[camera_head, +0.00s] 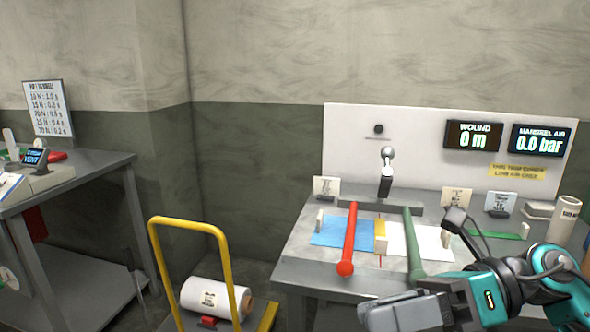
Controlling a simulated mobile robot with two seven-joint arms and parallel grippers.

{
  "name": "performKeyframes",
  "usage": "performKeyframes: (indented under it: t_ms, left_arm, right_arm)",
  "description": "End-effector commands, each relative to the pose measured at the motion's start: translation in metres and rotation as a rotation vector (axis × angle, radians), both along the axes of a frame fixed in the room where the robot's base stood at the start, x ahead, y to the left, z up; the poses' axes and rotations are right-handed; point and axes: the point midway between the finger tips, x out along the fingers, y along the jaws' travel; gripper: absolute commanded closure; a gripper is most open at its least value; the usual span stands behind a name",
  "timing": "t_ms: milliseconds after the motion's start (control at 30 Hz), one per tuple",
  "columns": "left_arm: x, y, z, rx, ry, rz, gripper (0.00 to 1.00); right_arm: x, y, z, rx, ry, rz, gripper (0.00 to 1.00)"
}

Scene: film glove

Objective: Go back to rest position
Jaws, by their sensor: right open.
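My right gripper (385,312) is at the bottom of the head view, with its arm coming in from the right. It is open, and I see nothing between its fingers, though the view of them is partly cut off by the frame edge. It shows in front of the near edge of the grey workbench (310,274), below the ends of a red bar (350,240) and a green bar (413,245). My left gripper is not in view.
A yellow-handled cart (160,258) carrying a white roll (215,298) stands left of the workbench. A second grey table (85,172) is at the far left. Displays reading "0 m" (472,136) and "0.0 bar" (540,141) hang on the back panel.

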Motion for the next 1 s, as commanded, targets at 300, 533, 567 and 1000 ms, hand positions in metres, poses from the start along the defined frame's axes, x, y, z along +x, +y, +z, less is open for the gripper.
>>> performKeyframes:
  t_ms: [300, 533, 567, 1000]
  left_arm:
    - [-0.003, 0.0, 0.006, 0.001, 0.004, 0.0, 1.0]
    - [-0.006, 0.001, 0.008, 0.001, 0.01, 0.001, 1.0]
    - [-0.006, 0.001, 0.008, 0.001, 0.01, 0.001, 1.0]
    - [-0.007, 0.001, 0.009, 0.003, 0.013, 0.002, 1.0]
  right_arm:
    - [0.069, -0.017, -0.038, 0.845, 0.927, -0.521, 0.56]
    - [0.061, -0.067, -0.194, 1.24, 1.662, -1.034, 0.56]
    - [0.053, -0.07, -0.214, 1.272, 1.742, -1.092, 0.56]
    - [-0.045, -0.075, -0.34, 1.427, 2.287, -1.519, 0.56]
